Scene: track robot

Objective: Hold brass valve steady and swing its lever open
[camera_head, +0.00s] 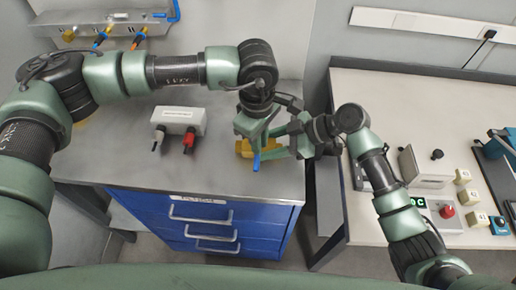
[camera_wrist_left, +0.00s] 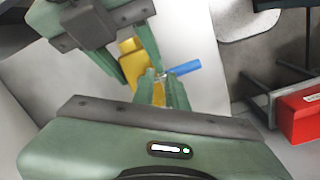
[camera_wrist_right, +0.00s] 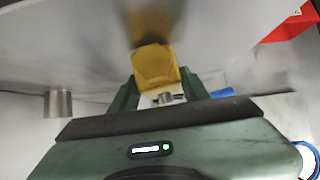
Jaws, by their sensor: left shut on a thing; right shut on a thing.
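The brass valve (camera_head: 244,148), a yellow body with a blue lever (camera_head: 256,163), is at the right end of the steel worktop, partly hidden by my grippers. My right gripper (camera_head: 280,146) reaches in from the right. In the right wrist view its fingers are shut on the sides of the valve body (camera_wrist_right: 154,67). My left gripper (camera_head: 258,140) comes down from above. In the left wrist view its fingertips (camera_wrist_left: 163,77) are shut around the inner end of the lever (camera_wrist_left: 182,72), whose blue tip sticks out to the right.
A white box (camera_head: 180,120) with red and black connectors stands left of the valve on the worktop (camera_head: 110,160), above blue drawers (camera_head: 200,225). A tool rack (camera_head: 110,28) is at the back left. The right bench (camera_head: 375,90) holds a red button (camera_head: 447,211) and several small blocks.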

